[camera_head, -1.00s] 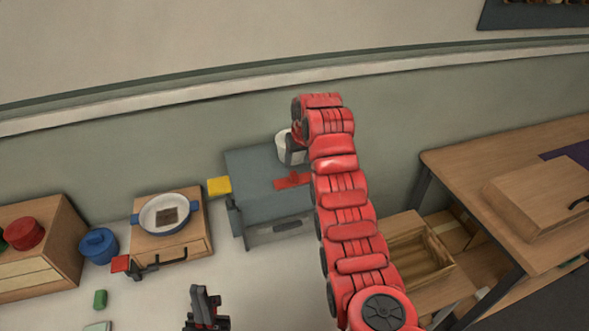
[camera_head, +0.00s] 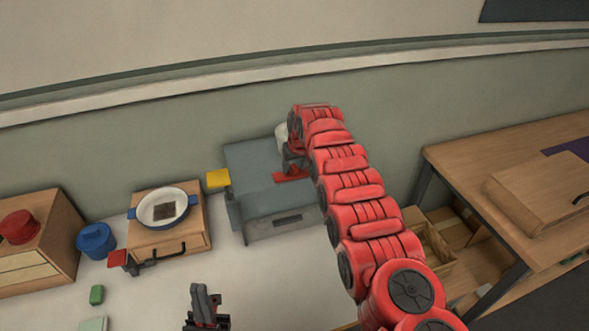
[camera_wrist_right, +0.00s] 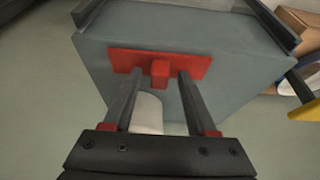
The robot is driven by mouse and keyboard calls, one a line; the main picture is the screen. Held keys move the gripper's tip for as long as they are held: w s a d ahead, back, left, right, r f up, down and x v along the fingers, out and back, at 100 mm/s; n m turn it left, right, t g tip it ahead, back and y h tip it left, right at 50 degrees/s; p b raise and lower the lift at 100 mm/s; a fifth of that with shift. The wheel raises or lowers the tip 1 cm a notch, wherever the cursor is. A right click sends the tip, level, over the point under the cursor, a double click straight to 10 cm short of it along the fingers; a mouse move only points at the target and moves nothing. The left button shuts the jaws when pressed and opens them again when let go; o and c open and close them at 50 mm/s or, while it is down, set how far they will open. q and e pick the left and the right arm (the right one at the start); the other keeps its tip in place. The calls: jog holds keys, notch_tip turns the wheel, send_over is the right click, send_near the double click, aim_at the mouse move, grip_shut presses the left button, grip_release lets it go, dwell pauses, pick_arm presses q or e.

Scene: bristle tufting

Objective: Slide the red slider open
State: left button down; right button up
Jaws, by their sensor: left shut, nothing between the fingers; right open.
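The red slider (camera_head: 291,178) lies on top of the grey box (camera_head: 258,196). In the right wrist view the slider (camera_wrist_right: 198,66) is a flat red plate with a small raised knob (camera_wrist_right: 160,73). My right gripper (camera_wrist_right: 158,73) is open, with its two fingers on either side of the knob. Whether they touch the plate, I cannot tell. In the head view my right gripper (camera_head: 291,163) is just over the slider and partly hidden by its arm. My left gripper (camera_head: 203,290) is shut and empty over the front of the table, away from the box.
A white round container (camera_head: 281,133) stands behind the box, partly hidden by my right arm. A yellow block (camera_head: 217,179) is at the box's left side.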

grip_shut()
dwell(1.4)
